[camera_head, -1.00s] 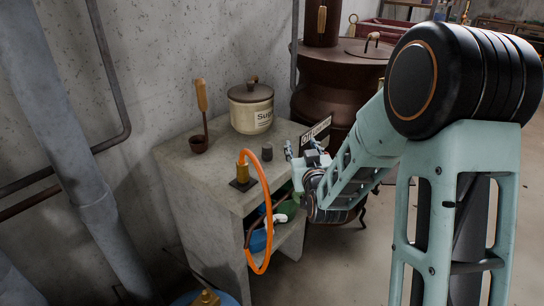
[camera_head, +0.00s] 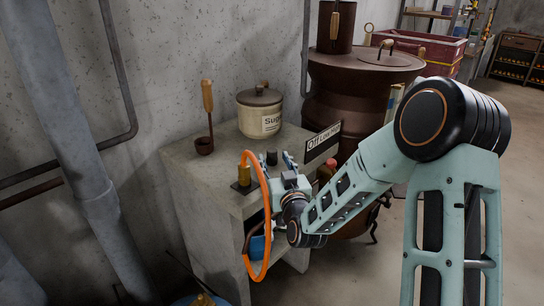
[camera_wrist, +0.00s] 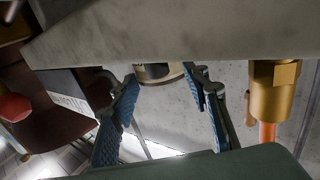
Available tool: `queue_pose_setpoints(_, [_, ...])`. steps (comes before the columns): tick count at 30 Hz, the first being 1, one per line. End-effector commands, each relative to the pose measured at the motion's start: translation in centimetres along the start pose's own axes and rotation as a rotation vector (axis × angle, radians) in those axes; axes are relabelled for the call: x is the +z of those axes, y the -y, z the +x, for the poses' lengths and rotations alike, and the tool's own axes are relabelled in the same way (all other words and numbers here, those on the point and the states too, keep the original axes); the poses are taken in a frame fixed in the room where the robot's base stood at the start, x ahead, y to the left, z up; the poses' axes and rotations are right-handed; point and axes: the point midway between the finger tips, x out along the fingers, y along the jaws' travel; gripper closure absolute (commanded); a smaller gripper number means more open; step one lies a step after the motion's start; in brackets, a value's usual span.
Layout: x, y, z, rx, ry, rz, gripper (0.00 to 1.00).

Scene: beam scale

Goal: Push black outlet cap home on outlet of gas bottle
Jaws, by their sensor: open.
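A small dark cylinder (camera_head: 272,158), which looks like the black outlet cap, stands on the grey counter (camera_head: 222,180) behind the brass fitting (camera_head: 244,174). My gripper (camera_head: 289,161) is open just to its right, over the counter's front edge, with no object visible between the fingers. In the wrist view the open blue fingers (camera_wrist: 165,115) show, but I cannot make out the cap. A blue rounded top with a brass part (camera_head: 205,299) is cut off at the bottom edge. It may be the gas bottle; its outlet is not clear.
An orange hose (camera_head: 264,215) loops from the brass fitting down the counter's front. A sugar pot (camera_head: 259,112) and a copper ladle (camera_head: 206,125) stand behind. A sign (camera_head: 323,138) and a brown stove (camera_head: 358,90) are to the right. A red knob (camera_wrist: 14,107) shows in the wrist view.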

Motion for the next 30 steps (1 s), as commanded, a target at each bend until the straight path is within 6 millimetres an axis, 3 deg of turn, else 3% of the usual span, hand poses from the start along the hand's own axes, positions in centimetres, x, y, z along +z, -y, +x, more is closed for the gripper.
queue_pose_setpoints(12, [-0.2, -0.4, 4.8, 0.001, -0.001, 0.001, 0.57])
queue_pose_setpoints(21, [-0.2, -0.3, 5.1, 0.0, 0.001, 0.0, 0.57])
queue_pose_setpoints(30, [-0.2, -0.3, 5.1, 0.0, 0.0, 0.0, 0.9])
